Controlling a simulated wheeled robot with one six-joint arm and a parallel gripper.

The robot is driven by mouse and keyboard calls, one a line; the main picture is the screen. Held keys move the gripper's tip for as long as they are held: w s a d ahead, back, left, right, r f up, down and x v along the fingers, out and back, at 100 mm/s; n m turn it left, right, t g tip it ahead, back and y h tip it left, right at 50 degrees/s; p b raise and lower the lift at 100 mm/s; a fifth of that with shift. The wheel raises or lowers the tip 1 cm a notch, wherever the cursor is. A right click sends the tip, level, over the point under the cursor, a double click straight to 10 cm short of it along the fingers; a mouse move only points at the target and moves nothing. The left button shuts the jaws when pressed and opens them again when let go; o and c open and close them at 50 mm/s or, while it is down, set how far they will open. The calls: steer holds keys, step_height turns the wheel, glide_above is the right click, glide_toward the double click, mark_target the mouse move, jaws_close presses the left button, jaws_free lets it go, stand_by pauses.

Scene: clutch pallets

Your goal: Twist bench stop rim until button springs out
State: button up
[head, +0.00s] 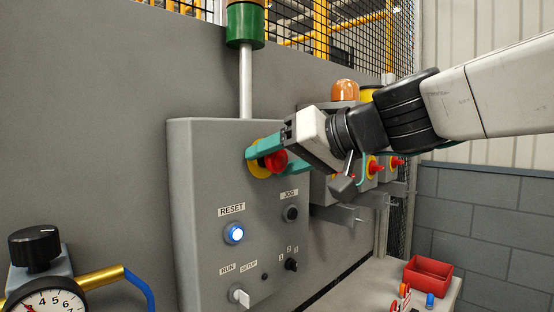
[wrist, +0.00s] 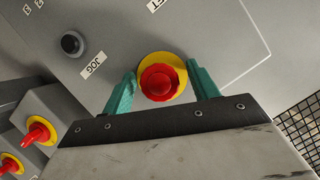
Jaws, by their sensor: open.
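The red stop button (head: 274,161) with its yellow collar (head: 256,172) is on the front of the grey control box (head: 200,200). In the wrist view the red button (wrist: 158,82) faces me, with the yellow collar (wrist: 176,66) behind it. My gripper (head: 274,160) has teal fingers, one on each side of the button. In the wrist view the open fingers (wrist: 162,88) flank the button with gaps, a wider one on the right. Whether the button is pressed in or out I cannot tell.
A lit blue RESET button (head: 234,233), a black JOG button (head: 291,213) and selector knobs sit below on the same box. A gauge (head: 45,300) stands lower left. A red bin (head: 428,277) sits on the bench.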

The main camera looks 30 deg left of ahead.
steer(key=shift+c, duration=0.2)
steer(key=c, duration=0.9)
steer(key=shift+c, duration=0.2)
steer(key=shift+m, duration=0.3)
steer(key=shift+w+m+g+y, duration=0.1)
steer(key=shift+m+g+y, duration=0.4)
steer(key=shift+m, duration=0.5)
steer(key=shift+m+g+y, duration=0.5)
steer(key=shift+m+g, duration=0.2)
steer(key=shift+m, duration=0.7)
